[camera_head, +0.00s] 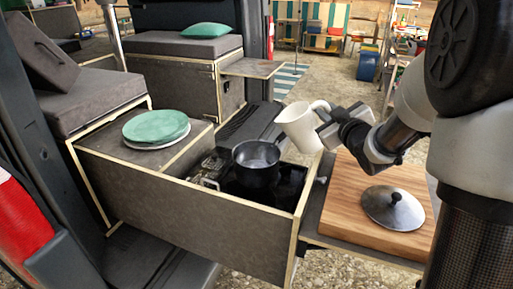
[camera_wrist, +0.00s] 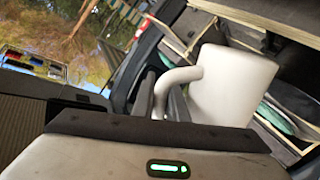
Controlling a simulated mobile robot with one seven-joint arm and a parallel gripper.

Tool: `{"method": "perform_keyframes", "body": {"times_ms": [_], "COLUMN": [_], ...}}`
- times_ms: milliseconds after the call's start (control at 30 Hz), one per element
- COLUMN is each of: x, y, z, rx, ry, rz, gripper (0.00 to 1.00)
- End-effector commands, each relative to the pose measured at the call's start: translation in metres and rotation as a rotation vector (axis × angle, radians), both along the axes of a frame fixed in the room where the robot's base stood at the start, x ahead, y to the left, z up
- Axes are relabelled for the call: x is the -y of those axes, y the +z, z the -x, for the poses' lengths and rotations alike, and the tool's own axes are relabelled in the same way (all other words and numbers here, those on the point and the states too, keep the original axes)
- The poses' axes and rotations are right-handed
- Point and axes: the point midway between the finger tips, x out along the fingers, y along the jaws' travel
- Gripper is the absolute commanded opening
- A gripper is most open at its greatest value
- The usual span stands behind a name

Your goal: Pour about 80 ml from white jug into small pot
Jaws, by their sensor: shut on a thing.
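The white jug (camera_head: 300,127) is held in the air, tilted a little to the left, up and to the right of the small pot. My gripper (camera_head: 328,126) is shut on the jug's handle side. In the wrist view the white jug (camera_wrist: 228,85) and its handle show just beyond the gripper (camera_wrist: 160,112). The small dark pot (camera_head: 257,160) stands upright and uncovered on the stove inside the pull-out kitchen box. Its inside looks grey; I cannot tell whether it holds liquid. No stream shows between jug and pot. The jug's contents are hidden.
A metal lid (camera_head: 393,209) lies on a wooden board (camera_head: 350,215) at the right. Green and white plates (camera_head: 156,127) are stacked on the box's left top. The box's front wall (camera_head: 200,222) stands before the pot. A cushioned bench (camera_head: 185,45) is behind.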

Motion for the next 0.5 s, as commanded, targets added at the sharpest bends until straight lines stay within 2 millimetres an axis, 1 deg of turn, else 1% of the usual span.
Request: {"method": "perform_keyframes", "body": {"times_ms": [267,500], "x": [0.013,0.033], "y": [-0.004,-0.016], "z": [-0.002,-0.003], "rx": [-0.004,-0.021], "ry": [-0.002,-0.002], "rz": [-0.103,-0.323], "gripper": [0.00,0.00]}}
